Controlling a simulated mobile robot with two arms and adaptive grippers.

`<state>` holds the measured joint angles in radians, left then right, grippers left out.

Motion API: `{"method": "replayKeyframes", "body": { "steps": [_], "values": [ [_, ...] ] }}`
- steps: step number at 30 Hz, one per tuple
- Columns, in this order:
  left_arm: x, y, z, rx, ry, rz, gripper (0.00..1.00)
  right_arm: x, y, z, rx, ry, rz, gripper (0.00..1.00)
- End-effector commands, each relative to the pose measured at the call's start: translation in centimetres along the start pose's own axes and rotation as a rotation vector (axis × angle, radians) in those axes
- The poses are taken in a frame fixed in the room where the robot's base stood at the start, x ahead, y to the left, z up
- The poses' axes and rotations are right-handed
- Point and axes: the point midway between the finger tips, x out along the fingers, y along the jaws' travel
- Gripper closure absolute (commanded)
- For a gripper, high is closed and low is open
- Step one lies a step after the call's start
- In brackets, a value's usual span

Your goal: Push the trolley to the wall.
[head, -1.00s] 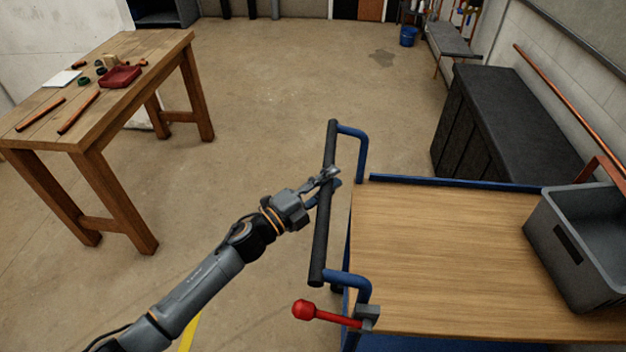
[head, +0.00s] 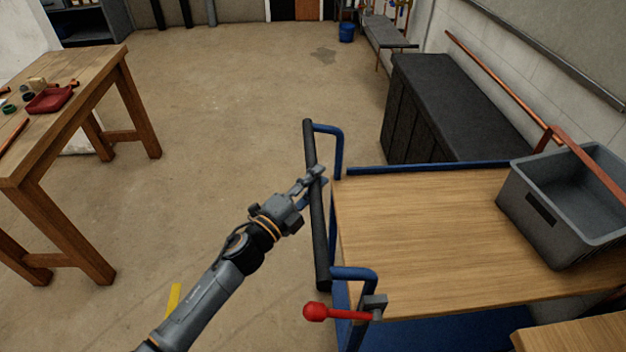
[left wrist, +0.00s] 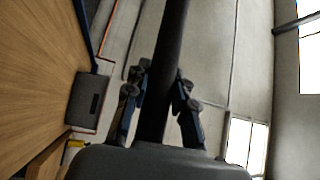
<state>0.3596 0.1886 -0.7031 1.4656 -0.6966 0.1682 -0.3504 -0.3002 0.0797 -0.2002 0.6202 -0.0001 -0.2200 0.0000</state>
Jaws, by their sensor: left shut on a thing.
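The trolley (head: 430,235) has a wooden top and a blue frame, at the right of the head view. Its black push handle (head: 318,235) stands at its left end, on blue brackets. My left gripper (head: 316,178) is shut on this handle, and in the left wrist view the fingers (left wrist: 160,105) lie either side of the black bar (left wrist: 172,50). A red-knobbed lever (head: 316,312) sits at the trolley's near corner. The wall (head: 480,50) runs along the right, beyond the trolley. My right gripper is not in view.
A grey bin (head: 545,215) stands on the trolley top. A dark cabinet (head: 440,110) stands along the wall just beyond the trolley. A wooden workbench (head: 85,75) is at the left. A wooden surface (head: 575,338) shows at lower right. The floor between is clear.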

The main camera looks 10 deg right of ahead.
Motion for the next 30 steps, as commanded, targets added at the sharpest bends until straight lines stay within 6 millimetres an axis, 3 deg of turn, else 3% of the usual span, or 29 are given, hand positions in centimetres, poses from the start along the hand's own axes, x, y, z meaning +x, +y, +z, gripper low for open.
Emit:
{"method": "replayKeyframes", "body": {
  "steps": [1, 4, 16, 30],
  "values": [
    [0.0, 0.2, -0.3, -0.003, 0.004, 0.003, 0.71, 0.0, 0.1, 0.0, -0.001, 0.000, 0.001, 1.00],
    [0.0, 0.2, -0.3, -0.003, 0.004, 0.002, 0.52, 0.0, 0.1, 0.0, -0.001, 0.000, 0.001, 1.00],
    [-0.7, 0.1, -0.1, -0.001, 0.001, 0.002, 0.52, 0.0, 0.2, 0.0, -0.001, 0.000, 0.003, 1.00],
    [-9.7, 0.2, -0.2, -0.003, 0.002, 0.004, 0.52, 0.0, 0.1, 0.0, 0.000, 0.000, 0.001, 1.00]
  ]
}}
